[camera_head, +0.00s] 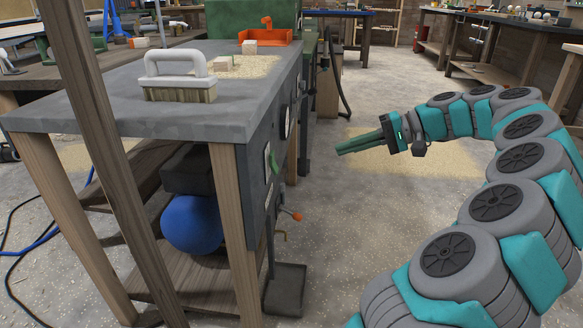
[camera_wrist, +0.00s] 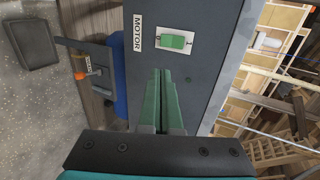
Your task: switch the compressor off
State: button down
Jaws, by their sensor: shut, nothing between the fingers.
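A dark panel on the bench side carries a white plate marked MOTOR with a green switch (camera_wrist: 174,41). The plate also shows obliquely in the head view (camera_head: 270,162). Whether the switch is on or off I cannot tell. A blue tank (camera_head: 192,223) with a dark unit above it sits on the shelf under the bench; it is partly hidden by a leg. My gripper (camera_head: 338,148) has its green fingers shut and empty, pointing at the panel, apart from it in the head view. In the wrist view the fingertips (camera_wrist: 163,72) appear beside the switch plate.
An orange-ended lever (camera_head: 291,214) sticks out below the panel, above a dark box-like pedal (camera_head: 285,289). The floor between my arm and the bench is clear.

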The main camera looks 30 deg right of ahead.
aim_at(274, 162)
jog(key=b+x, duration=0.1)
jog(key=x, duration=1.3)
jog(key=shift+w+a+f+t+y+b, duration=0.15)
jog(key=shift+a+f+t+y+b, duration=0.15)
jog(key=shift+y+b, duration=0.15)
jog(key=shift+r, duration=0.1)
